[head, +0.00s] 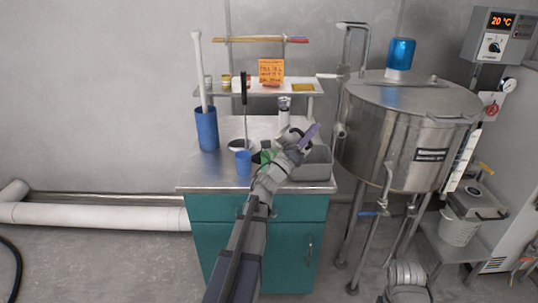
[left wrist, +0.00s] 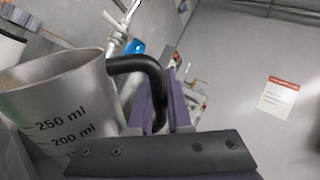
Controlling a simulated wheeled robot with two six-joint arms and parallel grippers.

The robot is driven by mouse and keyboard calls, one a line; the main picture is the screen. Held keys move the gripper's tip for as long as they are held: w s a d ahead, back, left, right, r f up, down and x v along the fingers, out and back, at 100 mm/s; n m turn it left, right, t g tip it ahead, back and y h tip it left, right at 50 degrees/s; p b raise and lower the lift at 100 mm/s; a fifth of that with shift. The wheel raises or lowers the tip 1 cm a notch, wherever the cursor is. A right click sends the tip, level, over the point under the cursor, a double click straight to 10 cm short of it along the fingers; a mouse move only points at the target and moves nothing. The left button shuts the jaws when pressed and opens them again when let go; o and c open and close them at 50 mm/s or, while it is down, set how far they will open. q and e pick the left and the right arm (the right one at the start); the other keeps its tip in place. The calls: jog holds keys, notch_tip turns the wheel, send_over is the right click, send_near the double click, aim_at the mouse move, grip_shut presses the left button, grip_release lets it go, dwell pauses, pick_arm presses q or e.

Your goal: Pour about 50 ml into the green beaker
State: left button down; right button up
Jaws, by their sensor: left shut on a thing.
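My left gripper (head: 308,136) is over the right part of the steel-topped counter. In the left wrist view its purple fingers (left wrist: 168,105) are shut on the black handle of a grey-white measuring jug (left wrist: 70,105). The jug bears 250 ml and 200 ml marks, and something pale brown shows inside its rim. Whether the jug is tilted I cannot tell. The jug is mostly hidden by my gripper in the head view. The green beaker (head: 267,156) stands on the counter just left of my gripper, partly covered by my arm.
A small blue cup (head: 243,163) stands left of the green beaker. A tall blue container (head: 206,129) holds a white rod. A grey bin (head: 313,165) is at the counter's right. A shelf (head: 290,86) is behind, and a large steel tank (head: 405,135) stands close right.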

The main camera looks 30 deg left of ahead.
pick_arm(q)
jog(key=m+p, duration=0.1)
jog(key=d+m+g, duration=0.1)
jog(key=w+d+m+g+h+p, duration=0.1)
jog(key=shift+f+m+p, duration=0.3)
jog(key=shift+f+m, duration=0.05)
jog(key=shift+m, duration=0.05)
jog(key=shift+d, duration=0.1)
dwell(1.7)
jog(key=w+d+f+m+g+p, duration=0.1)
jog(key=d+f+m+g+p, duration=0.1)
jog(key=d+f+m+g, duration=0.1)
jog(key=shift+w+d+f+m+g, duration=0.15)
jog(key=shift+w+f+m+g, duration=0.2)
jog(key=shift+f+m+g, duration=0.55)
jog(key=shift+f, duration=0.15)
